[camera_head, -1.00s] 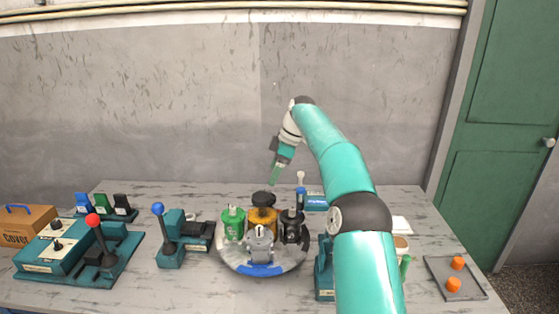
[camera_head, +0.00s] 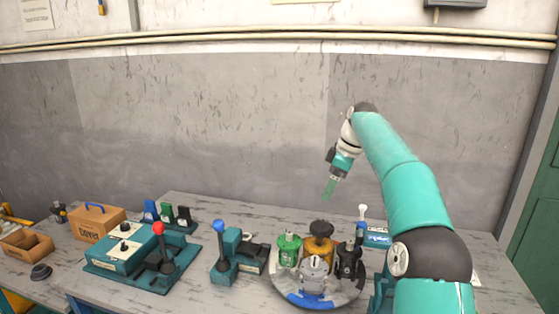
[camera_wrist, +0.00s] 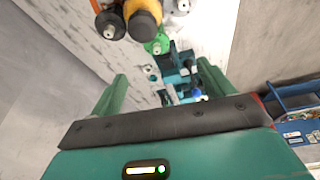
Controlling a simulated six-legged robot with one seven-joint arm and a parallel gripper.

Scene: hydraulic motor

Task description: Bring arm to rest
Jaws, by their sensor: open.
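My arm is raised in the right part of the head view, bent at its top, with the forearm hanging down. My gripper (camera_head: 329,190) points down above the back of the table and holds nothing. In the wrist view my gripper (camera_wrist: 165,100) shows two green fingers spread wide apart, with an empty gap between them. Below it in the head view stands a round turntable (camera_head: 330,300) carrying a green part (camera_head: 288,250), a yellow part (camera_head: 318,246), a black part (camera_head: 349,262) and a grey part (camera_head: 314,275). My gripper is clear of all of them.
A teal unit with a blue-knobbed lever (camera_head: 222,250) and a red-knobbed lever panel (camera_head: 125,250) stand left on the table. A cardboard box (camera_head: 98,224) marked Cover and an open box (camera_head: 27,243) are farther left. The grey wall (camera_head: 220,120) is behind.

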